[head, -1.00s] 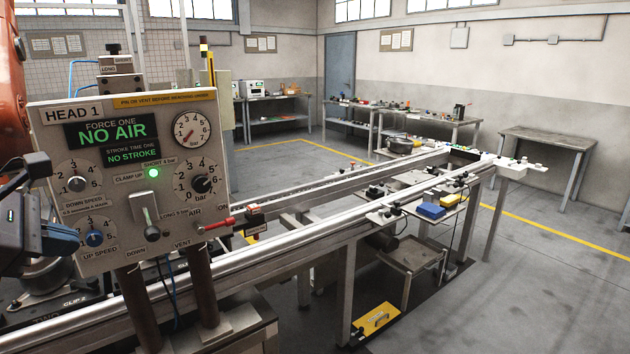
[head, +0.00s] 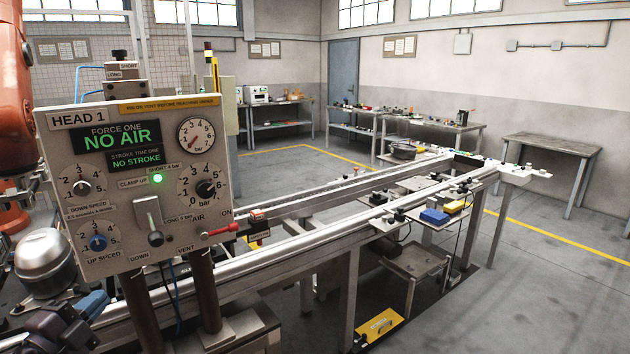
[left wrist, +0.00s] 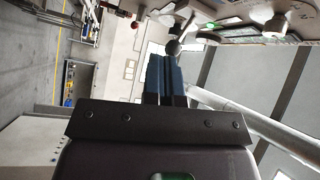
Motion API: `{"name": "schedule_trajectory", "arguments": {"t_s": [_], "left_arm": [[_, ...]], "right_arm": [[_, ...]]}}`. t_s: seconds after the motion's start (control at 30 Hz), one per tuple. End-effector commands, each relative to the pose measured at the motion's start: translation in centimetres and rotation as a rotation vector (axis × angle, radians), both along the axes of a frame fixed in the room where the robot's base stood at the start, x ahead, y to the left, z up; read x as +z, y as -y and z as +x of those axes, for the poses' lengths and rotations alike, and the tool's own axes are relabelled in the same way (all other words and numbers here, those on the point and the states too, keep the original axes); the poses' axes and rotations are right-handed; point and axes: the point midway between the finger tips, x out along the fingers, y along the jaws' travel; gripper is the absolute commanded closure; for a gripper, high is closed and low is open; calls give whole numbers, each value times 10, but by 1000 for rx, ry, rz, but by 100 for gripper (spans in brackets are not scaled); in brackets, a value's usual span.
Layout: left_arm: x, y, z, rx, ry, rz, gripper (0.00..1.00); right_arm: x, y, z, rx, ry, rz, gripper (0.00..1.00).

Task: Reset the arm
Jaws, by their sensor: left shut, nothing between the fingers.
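My left gripper (head: 95,304) is low at the left of the head view, below the HEAD 1 control panel (head: 72,205) and apart from it. In the left wrist view its blue fingers (left wrist: 165,78) are together with nothing between them. A dark round knob on a rod (left wrist: 173,47) shows just beyond the fingertips there; I cannot tell whether it is near them. The panel reads NO AIR and NO STROKE, with a green lamp (head: 157,179) lit. My right gripper is not in view.
A silver dome-shaped compressor (head: 43,262) stands left of the panel, close above my left gripper. A red-handled air valve (head: 222,229) sticks out at the panel's right. A long rail conveyor (head: 330,230) runs to the back right. Open floor (head: 540,290) lies at the right.

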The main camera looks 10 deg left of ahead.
Motion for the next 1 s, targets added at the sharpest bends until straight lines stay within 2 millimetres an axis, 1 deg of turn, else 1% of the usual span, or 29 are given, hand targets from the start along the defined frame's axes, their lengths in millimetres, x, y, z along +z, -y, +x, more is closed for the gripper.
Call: {"name": "schedule_trajectory", "arguments": {"t_s": [0.03,0.07,0.1,0.17,0.2,0.27,0.3,0.37,0.4,0.47,0.5,0.6,0.7,0.8,1.0], "left_arm": [[-32,1,-6,42,-56,-121,100],[-50,2,-9,67,-91,-191,100],[-75,6,-14,98,-137,-281,100],[-109,14,-23,139,-203,-406,100],[-132,22,-29,164,-247,-486,100],[-164,37,-40,198,-311,-600,100],[-184,49,-48,219,-354,-673,100],[-213,70,-59,243,-414,-776,100],[-230,85,-67,258,-454,-842,100],[-253,111,-79,271,-504,-935,100],[-266,129,-85,275,-533,-992,100],[-288,171,-100,277,-580,-1103,100],[-298,199,-110,281,-603,-1164,100],[-301,212,-115,289,-608,-1199,100],[-303,212,-121,302,-612,-1206,100]], "right_arm": [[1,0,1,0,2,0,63],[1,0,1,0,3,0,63],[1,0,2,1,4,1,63],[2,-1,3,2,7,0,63],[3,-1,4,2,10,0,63],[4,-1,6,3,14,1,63],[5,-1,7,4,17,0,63],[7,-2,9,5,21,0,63],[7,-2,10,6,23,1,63],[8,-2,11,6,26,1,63],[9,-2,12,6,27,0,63],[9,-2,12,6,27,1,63],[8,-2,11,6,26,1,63],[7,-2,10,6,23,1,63],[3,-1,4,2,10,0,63]]}}
